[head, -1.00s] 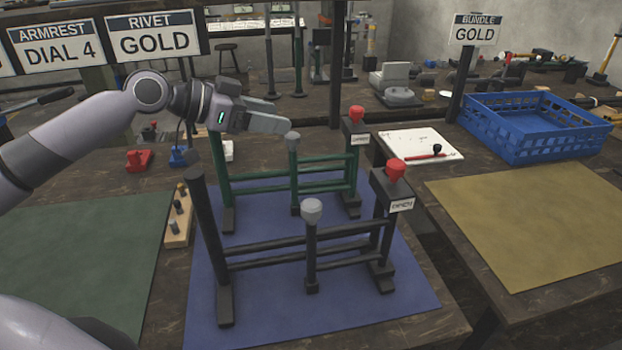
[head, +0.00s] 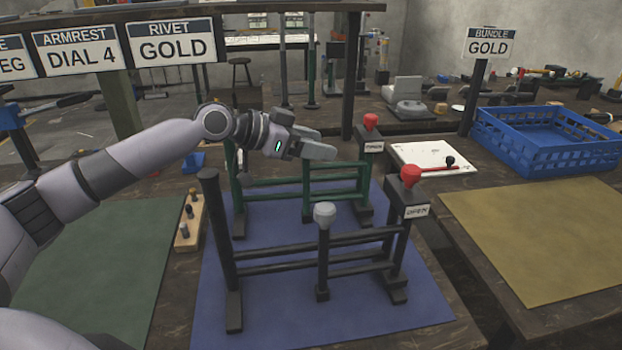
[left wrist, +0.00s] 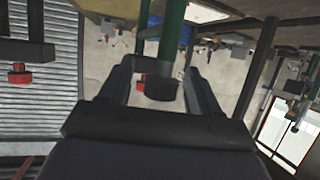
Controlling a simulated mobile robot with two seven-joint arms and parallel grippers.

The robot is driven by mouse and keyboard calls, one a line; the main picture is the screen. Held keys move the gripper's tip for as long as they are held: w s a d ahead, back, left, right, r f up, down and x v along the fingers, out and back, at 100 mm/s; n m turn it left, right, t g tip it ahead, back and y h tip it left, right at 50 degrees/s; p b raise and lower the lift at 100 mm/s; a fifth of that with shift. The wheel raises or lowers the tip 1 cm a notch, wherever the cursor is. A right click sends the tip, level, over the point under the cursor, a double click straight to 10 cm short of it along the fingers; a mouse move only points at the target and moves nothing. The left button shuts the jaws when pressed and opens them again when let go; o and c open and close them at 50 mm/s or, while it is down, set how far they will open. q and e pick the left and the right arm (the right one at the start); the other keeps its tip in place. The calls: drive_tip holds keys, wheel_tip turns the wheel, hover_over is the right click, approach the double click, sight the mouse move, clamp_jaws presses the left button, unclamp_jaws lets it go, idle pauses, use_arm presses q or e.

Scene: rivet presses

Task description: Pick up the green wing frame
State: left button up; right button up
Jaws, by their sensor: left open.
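The green wing frame (head: 338,192) stands upright on the blue mat (head: 290,320), behind a similar black frame (head: 323,265). It has green rails and posts, and a red knob (head: 371,120) tops its right end. My left gripper (head: 318,148) is at the top of its middle post and hides that post's grey knob in the head view. In the left wrist view the open fingers (left wrist: 160,90) stand either side of the grey knob (left wrist: 160,88) and green post (left wrist: 172,38), with gaps visible. My right gripper is not in view.
The black frame, with grey knob (head: 324,214) and red knob (head: 410,175), stands in front. A wooden peg block (head: 189,225) is at left. The blue crate (head: 545,150) and bare yellow mat (head: 540,240) are at right. The green mat (head: 100,260) has clear room.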

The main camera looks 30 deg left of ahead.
use_arm(q)
clamp_jaws()
idle(1.4)
drive_tip(key=shift+r, duration=0.15)
